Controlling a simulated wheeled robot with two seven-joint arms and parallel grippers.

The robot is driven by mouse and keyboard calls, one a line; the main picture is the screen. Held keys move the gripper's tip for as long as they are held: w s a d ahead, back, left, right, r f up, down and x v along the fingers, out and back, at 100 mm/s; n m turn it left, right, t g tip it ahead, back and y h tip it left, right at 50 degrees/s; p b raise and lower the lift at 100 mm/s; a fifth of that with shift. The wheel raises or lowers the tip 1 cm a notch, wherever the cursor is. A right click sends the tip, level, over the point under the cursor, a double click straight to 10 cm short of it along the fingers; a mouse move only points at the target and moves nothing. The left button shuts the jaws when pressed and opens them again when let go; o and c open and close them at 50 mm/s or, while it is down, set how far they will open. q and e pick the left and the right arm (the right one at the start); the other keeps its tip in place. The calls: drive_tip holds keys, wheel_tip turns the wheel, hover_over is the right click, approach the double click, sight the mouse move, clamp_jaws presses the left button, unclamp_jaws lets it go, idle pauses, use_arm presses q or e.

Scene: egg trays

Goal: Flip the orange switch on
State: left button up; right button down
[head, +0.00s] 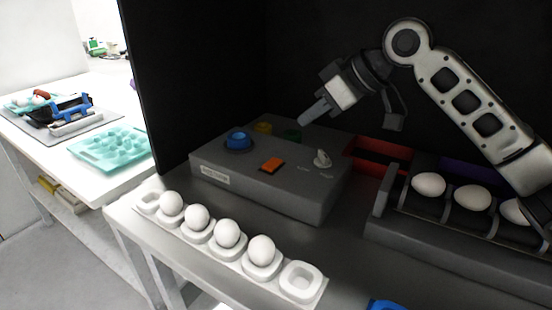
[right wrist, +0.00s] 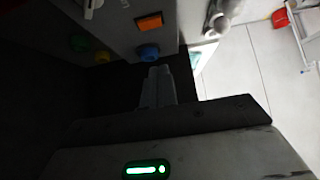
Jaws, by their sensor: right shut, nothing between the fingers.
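The orange switch (head: 272,165) is a flat rectangle on top of a grey control box (head: 270,190). It also shows at the top of the right wrist view (right wrist: 149,21). A blue round knob (head: 239,141) sits left of it on the same box, and a pale toggle knob (head: 322,159) sits to its right. My right gripper (head: 304,121) is shut and empty, in the air above the back of the box, apart from the switch. Its closed fingers show in the right wrist view (right wrist: 158,88). My left gripper is in neither view.
A white egg tray (head: 302,283) with several eggs lies in front of the box. A rack (head: 385,195) with eggs stands to the right, beside a red bin (head: 362,164). Yellow (head: 263,127) and green (head: 292,135) knobs are at the box's back. A black panel rises behind.

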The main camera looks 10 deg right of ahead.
hover_over(265, 165)
drive_tip(key=s+d, duration=0.2)
wheel_tip(265, 165, down, 7)
drive_tip(key=shift+d+f, duration=0.1)
drive_tip(key=shift+d, duration=0.05)
drive_tip(key=shift+f, duration=1.95)
